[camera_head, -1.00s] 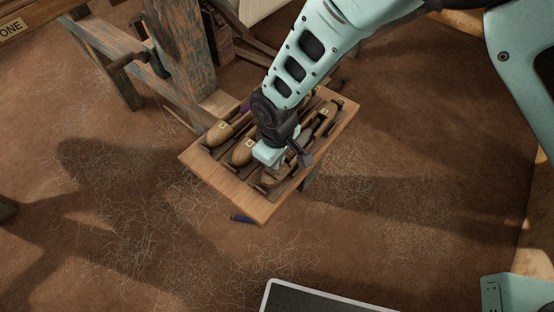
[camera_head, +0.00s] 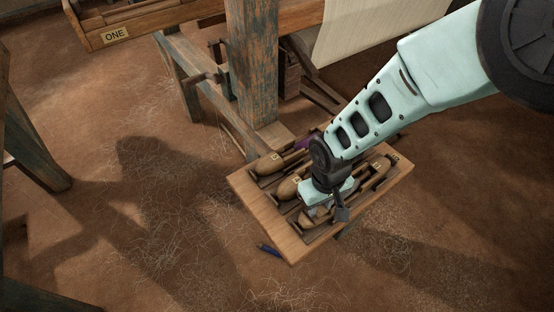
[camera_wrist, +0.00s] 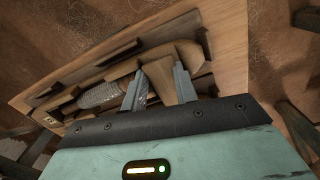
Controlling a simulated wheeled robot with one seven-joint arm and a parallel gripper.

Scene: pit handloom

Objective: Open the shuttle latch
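A wooden tray (camera_head: 262,205) holds several wooden shuttles in slots, with small pale labels. One brown shuttle (camera_head: 290,187) lies left of my gripper (camera_head: 326,207), and another (camera_head: 268,164) lies farther left. My gripper is low over the front right part of the tray and hides part of a shuttle (camera_head: 310,222) there. In the wrist view, my gripper (camera_wrist: 157,72) has its two fingers apart, with brown wood (camera_wrist: 160,80) between or just beneath them. Contact cannot be told. A grey thread-wound part (camera_wrist: 100,96) lies to the left. I cannot make out the latch.
A weathered loom post (camera_head: 252,70) stands behind the tray, with pale cloth (camera_head: 375,35) at back right. A wooden box labelled ONE (camera_head: 115,35) is at upper left.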

